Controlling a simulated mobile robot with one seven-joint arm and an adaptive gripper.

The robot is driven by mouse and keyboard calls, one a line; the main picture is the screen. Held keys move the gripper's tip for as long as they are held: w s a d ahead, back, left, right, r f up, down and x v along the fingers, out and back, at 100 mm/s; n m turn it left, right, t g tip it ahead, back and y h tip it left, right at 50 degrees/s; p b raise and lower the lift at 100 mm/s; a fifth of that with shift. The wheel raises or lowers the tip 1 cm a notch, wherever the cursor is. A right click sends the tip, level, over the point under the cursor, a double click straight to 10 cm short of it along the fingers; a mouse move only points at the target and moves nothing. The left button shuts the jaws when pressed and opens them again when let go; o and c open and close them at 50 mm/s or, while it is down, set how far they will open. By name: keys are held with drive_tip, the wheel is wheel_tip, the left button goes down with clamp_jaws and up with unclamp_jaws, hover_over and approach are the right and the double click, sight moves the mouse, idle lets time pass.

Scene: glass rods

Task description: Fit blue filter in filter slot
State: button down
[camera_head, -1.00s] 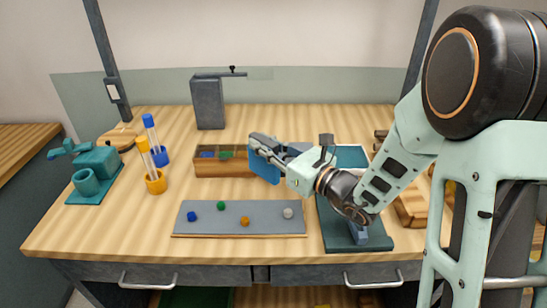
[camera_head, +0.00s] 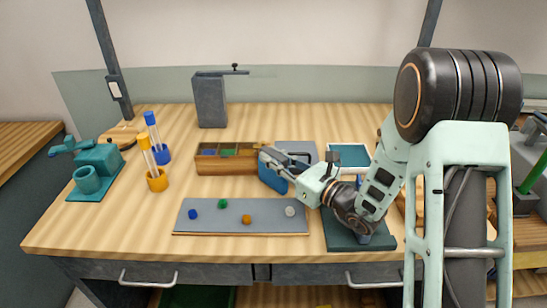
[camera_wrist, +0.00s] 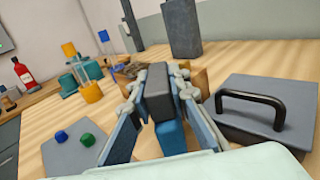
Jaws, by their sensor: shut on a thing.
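The blue filter (camera_head: 271,179) is a flat blue piece at the tip of my gripper (camera_head: 283,168), held above the middle of the table. The wrist view shows a blue part (camera_wrist: 172,137) and a dark grey part between the fingers of my gripper (camera_wrist: 158,92), which is shut on it. A teal base (camera_head: 355,243) stands under my forearm at front right. My arm hides much of it, and I cannot make out the filter slot.
A wooden box (camera_head: 225,168) with blue and green pieces stands left of my gripper. A grey board (camera_head: 262,223) with small coloured balls lies in front. A grey case with a black handle (camera_wrist: 265,98) is on the right in the wrist view. A white-rimmed teal tray (camera_head: 348,148) is behind my arm.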

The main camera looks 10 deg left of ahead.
drive_tip(key=c, duration=1.8)
unclamp_jaws()
drive_tip(key=shift+f, duration=0.1)
